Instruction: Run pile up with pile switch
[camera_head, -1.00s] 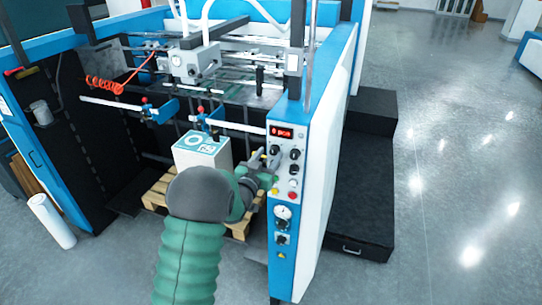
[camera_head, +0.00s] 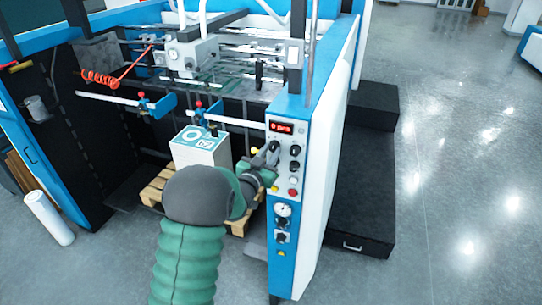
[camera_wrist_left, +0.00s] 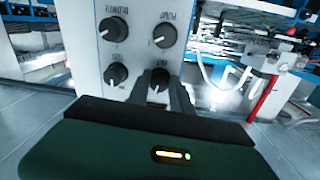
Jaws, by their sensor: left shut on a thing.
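The control panel (camera_head: 283,215) is a blue and white post face with a red display and several black knobs. My left gripper (camera_head: 271,153) is at the panel's upper knobs, shut on a black knob at the left of the group. In the left wrist view the fingers (camera_wrist_left: 160,88) close around this black knob (camera_wrist_left: 159,75); its short label is too small to read surely. The pile (camera_head: 200,147), a white block with a teal-printed top, sits on a wooden pallet (camera_head: 153,193) inside the machine. My right gripper is not in view.
Other knobs, labelled blower (camera_wrist_left: 115,28) and pump (camera_wrist_left: 165,36), are close to the fingers. Red and yellow buttons (camera_head: 292,193) are below. A black step (camera_head: 365,190) stands right of the machine. A white roll (camera_head: 48,217) leans at left. The floor at right is clear.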

